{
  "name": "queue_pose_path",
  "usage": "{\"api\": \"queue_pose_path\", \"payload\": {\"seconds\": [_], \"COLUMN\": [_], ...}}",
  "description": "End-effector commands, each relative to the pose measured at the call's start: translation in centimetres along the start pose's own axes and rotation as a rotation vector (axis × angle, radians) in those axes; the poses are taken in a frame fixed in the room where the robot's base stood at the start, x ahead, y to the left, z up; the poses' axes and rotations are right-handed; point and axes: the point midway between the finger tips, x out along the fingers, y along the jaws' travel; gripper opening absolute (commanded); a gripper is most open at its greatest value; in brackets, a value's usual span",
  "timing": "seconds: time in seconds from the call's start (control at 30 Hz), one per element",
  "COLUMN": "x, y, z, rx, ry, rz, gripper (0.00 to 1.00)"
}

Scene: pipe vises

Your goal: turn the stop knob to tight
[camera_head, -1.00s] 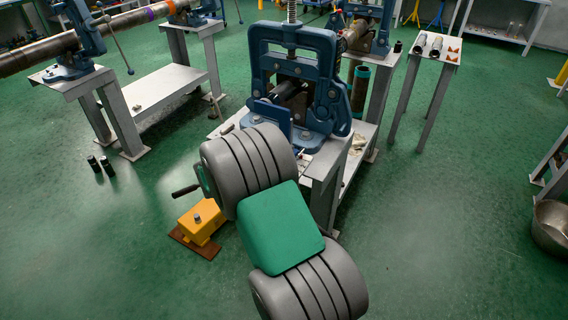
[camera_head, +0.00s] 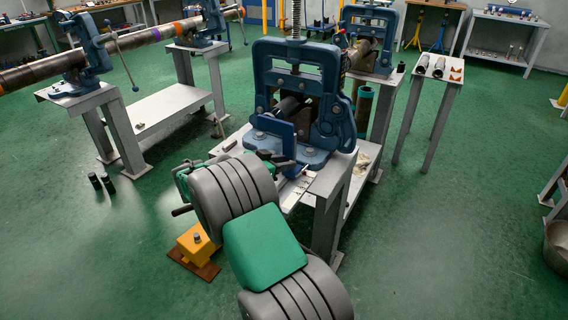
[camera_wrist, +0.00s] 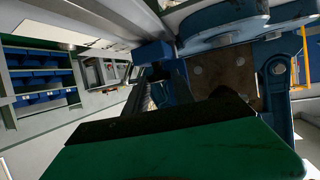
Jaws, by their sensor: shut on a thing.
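My gripper (camera_head: 266,158) is partly hidden behind my grey arm, low at the front left of the vise base. It is shut on a small dark part, which I take for the stop knob (camera_head: 284,165); its shape and setting are too small to read. In the wrist view my green gripper body (camera_wrist: 180,150) fills the bottom and hides the knob; the blue vise (camera_wrist: 225,28) is behind it.
The vise stand's top (camera_head: 329,178) is close under my gripper. A yellow block (camera_head: 197,243) on a brown base sits on the floor at lower left. A second stand with a long pipe (camera_head: 45,73) is at left. A small table (camera_head: 440,70) stands at right. Open green floor lies at right.

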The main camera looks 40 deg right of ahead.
Motion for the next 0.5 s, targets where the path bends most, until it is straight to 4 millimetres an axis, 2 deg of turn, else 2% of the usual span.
{"api": "queue_pose_path", "payload": {"seconds": [0.1,0.13,0.33,0.5], "x": [0.02,0.02,0.02,0.02], "y": [0.03,0.03,0.03,0.02], "z": [0.26,0.26,0.15,0.09], "rx": [-0.004,-0.004,-0.003,-0.002], "ry": [-0.004,-0.004,-0.002,-0.001], "rz": [0.0,0.001,0.0,0.0], "gripper": [0.0,0.33,0.49,0.51]}}
